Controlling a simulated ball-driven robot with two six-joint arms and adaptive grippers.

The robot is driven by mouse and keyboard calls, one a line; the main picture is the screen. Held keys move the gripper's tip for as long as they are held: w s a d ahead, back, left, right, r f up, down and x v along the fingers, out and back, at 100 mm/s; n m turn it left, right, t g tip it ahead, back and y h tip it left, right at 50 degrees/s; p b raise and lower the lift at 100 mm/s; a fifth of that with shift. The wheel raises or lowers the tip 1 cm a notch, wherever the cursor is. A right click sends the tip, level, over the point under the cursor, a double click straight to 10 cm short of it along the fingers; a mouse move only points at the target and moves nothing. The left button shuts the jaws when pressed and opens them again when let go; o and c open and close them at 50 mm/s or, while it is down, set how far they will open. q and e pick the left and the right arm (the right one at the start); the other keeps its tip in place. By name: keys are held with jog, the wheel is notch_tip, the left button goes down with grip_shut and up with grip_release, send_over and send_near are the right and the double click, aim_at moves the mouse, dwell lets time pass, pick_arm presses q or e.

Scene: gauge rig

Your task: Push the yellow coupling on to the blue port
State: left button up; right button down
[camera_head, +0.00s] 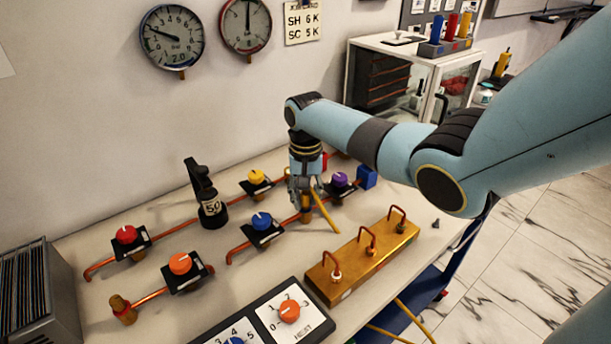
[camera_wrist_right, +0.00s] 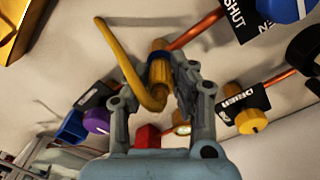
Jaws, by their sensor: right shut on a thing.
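My right gripper (camera_head: 303,192) points down over the bench. It is shut on the yellow coupling (camera_wrist_right: 158,72), whose yellow hose (camera_wrist_right: 128,62) loops away to the left in the wrist view. The hose also shows in the head view (camera_head: 326,212). A blue ring (camera_wrist_right: 160,57), which looks like the blue port, sits right at the coupling's end on a brass fitting. The coupling lines up closely with it; I cannot tell whether it is fully seated. In the head view the fingers hide most of the coupling. My left gripper is not in view.
Copper pipes with a blue valve (camera_head: 261,222), a purple valve (camera_head: 340,180) and a yellow valve (camera_head: 257,178) surround the gripper closely. A brass block (camera_head: 362,262) with copper loops lies in front right.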

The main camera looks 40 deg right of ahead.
jog(key=c, duration=0.7)
grip_release()
jog(key=shift+c, duration=0.2)
jog(key=shift+r, duration=0.1)
notch_tip(320, 180, up, 12)
jog(key=shift+f, duration=0.1)
jog(key=shift+s+f, duration=0.1)
